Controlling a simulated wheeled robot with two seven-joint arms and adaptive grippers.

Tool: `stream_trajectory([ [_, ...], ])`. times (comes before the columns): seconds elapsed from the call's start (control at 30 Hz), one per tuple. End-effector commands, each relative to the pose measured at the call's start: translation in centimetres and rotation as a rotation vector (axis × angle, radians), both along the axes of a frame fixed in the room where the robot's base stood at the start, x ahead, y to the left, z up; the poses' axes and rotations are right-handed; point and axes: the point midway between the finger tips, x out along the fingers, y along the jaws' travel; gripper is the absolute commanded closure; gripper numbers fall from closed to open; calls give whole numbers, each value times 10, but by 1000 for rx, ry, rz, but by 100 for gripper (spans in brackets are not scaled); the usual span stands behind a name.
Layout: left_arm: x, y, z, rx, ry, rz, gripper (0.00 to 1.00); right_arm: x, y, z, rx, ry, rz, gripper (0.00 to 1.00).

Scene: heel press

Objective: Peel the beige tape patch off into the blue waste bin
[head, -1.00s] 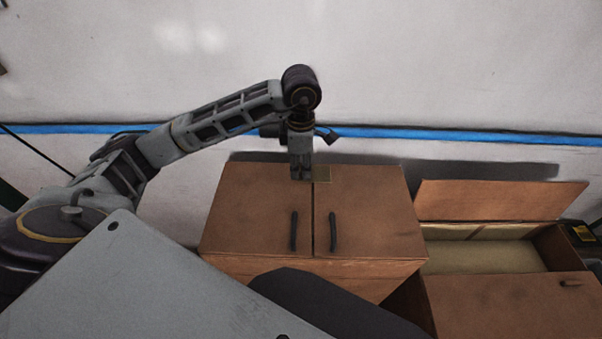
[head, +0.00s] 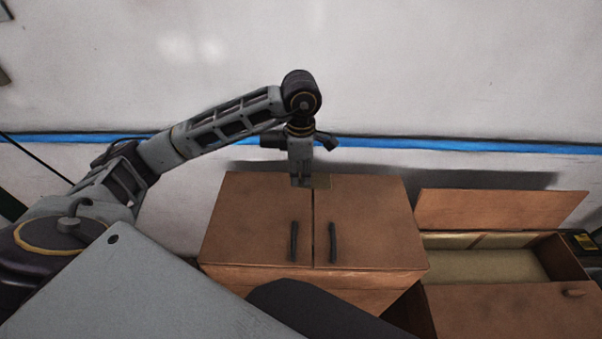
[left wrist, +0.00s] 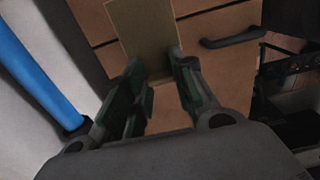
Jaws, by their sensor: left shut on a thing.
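The beige tape patch (head: 322,181) lies at the top of the cabinet's two doors, across the seam between them. My left gripper (head: 301,182) is at the patch's left side and hides part of it. In the left wrist view the patch (left wrist: 147,28) runs from the top of the picture down between the fingers (left wrist: 160,88). The left gripper is shut on the patch, though the contact itself is hard to see. The patch still lies along the doors. The blue waste bin is not in view, nor is my right gripper.
The brown two-door cabinet (head: 256,225) has two dark upright handles (head: 332,242). To its right is a lower brown unit (head: 510,305) with an open compartment and raised flap (head: 498,208). A blue strip (head: 440,145) runs along the pale wall behind.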

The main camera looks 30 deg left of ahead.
Motion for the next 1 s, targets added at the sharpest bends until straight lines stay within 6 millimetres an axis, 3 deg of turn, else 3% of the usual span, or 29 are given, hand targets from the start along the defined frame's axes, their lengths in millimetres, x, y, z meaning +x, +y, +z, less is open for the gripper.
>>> stream_trajectory([
  [0.5,0,1,19,1,0,0,88,0,4,7,4,0,-1,60],
  [1.0,0,0,21,0,1,0,88,0,4,7,4,0,-1,60],
])
